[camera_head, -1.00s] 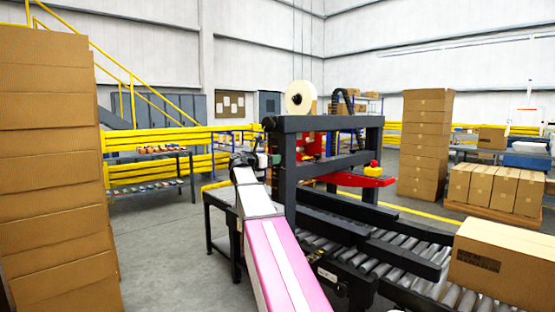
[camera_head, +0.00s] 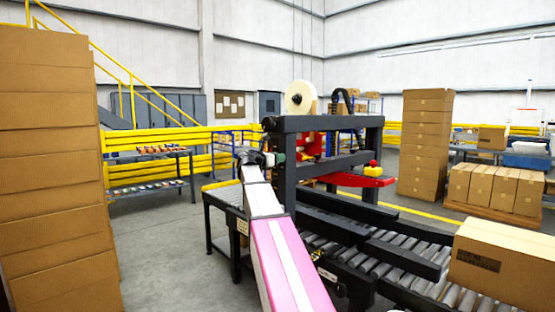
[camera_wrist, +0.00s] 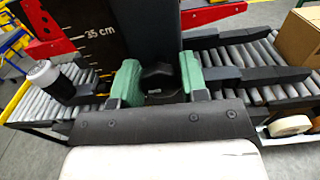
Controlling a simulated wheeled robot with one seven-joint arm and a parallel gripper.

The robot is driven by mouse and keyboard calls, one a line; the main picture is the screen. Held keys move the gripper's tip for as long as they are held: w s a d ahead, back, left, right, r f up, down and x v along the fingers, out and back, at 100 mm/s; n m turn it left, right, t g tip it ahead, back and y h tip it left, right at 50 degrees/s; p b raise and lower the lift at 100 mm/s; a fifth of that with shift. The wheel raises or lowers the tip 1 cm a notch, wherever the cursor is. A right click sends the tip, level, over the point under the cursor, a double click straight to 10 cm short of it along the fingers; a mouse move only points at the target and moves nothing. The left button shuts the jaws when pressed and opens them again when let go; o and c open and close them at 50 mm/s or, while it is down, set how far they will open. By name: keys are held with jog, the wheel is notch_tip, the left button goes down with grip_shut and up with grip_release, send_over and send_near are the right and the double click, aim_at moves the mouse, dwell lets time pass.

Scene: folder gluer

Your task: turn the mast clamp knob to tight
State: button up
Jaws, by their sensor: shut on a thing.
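The mast clamp knob (camera_wrist: 158,77) is black and sits between the two green fingertips of my gripper (camera_wrist: 160,82) in the wrist view. My gripper is shut on it; the fingers hide its sides, and its turn position cannot be told. Behind it stands the dark mast (camera_wrist: 150,32), with a scale plate (camera_wrist: 85,35) marked 35 cm at its left. In the head view my gripper (camera_head: 275,159) is at the left upright of the dark machine frame (camera_head: 289,180); the knob cannot be made out there.
Roller conveyors (camera_wrist: 233,55) run on both sides of the mast. A white and black cylinder (camera_wrist: 44,74) stands at the left in the wrist view, and a tape roll (camera_wrist: 289,125) lies at the right. A cardboard box (camera_head: 505,262) sits on the rollers. Stacked cartons (camera_head: 55,170) rise at far left.

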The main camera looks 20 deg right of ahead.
jog(key=m, duration=0.4)
jog(key=shift+s+m, duration=0.1)
jog(key=shift+m, duration=0.2)
jog(key=m, duration=0.4)
jog(key=shift+f+m, duration=0.1)
jog(key=shift+m, duration=0.2)
jog(key=m, duration=0.4)
jog(key=shift+s+m, duration=0.1)
jog(key=shift+m, duration=0.2)
jog(key=shift+f+m, duration=0.15)
jog(key=shift+m, duration=1.95)
jog(key=o, duration=0.9)
